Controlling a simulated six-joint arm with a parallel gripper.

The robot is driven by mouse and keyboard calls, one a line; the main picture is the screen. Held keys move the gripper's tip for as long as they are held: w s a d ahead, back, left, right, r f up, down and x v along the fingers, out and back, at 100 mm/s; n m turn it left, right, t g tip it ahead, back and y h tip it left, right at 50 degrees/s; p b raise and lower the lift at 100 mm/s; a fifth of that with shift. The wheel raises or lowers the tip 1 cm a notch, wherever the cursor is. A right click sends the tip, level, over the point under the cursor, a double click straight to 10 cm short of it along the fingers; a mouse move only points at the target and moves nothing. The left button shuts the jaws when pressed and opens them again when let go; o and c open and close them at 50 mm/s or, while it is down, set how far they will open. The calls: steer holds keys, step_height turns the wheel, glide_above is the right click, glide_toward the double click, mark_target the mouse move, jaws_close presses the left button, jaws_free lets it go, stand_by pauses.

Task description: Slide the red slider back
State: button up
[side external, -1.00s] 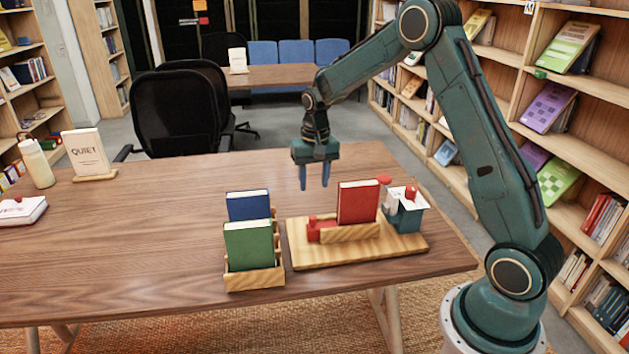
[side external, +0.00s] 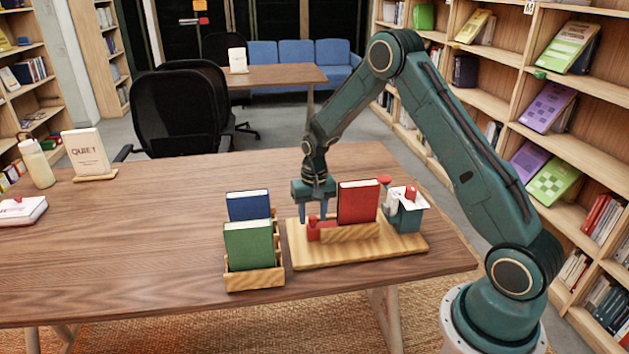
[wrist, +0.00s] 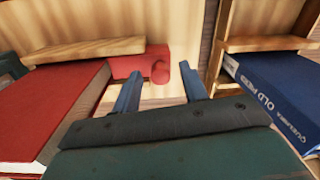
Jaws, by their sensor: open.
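The red slider (side external: 322,230) sits on a light wooden board (side external: 398,245), at the left end of a wooden rail in front of the red book. In the wrist view the red slider (wrist: 127,66) has a rounded knob at its right end. My gripper (side external: 313,218) is open and low over the board, just behind the slider. In the wrist view the knob appears between the fingertips of my gripper (wrist: 160,80), with gaps showing on both sides. I cannot tell whether either finger touches it.
A red book (side external: 357,203) stands close to the right of my gripper. A blue book (side external: 248,205) and a green book (side external: 248,245) stand in a wooden rack to the left. A grey-green box (side external: 406,216) is at the right. The table's left part is mostly clear.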

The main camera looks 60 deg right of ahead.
jaws_close()
steer(key=shift+w+a, duration=0.95)
steer(key=shift+a, duration=0.05)
jaws_free()
steer(key=shift+r, duration=0.2)
step_height(320, 180, up, 14)
steer(key=shift+s+d+f, duration=0.15)
steer(key=shift+d+f, duration=0.05)
steer(key=shift+f, duration=0.05)
